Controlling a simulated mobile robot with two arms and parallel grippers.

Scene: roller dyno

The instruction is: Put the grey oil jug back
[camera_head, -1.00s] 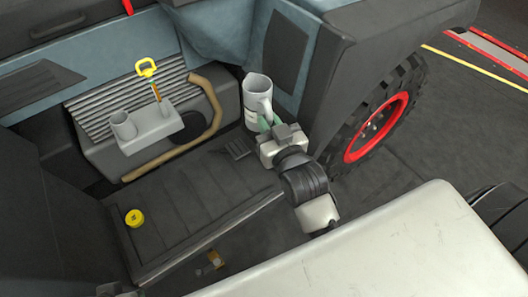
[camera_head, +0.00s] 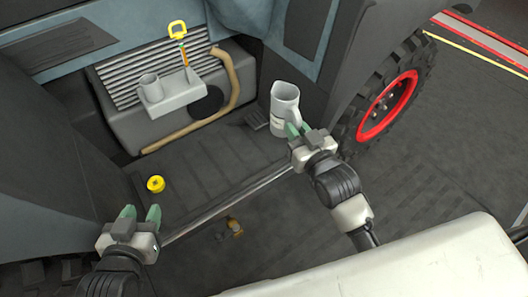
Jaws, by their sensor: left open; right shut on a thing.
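The grey oil jug (camera_head: 284,104) is upright at the right end of the dark step, beside the wheel arch. My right gripper (camera_head: 297,130) is shut on the jug at its near side; its fingers partly hide the jug's handle and lower part. I cannot tell whether the jug's base touches the surface below. My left gripper (camera_head: 140,213) is open and empty at the lower left, with its green fingertips pointing up, in front of the step (camera_head: 205,170).
A yellow cap (camera_head: 156,184) lies on the step. A wheel with a red rim (camera_head: 386,106) is at right. A pale surface (camera_head: 420,265) fills the lower right.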

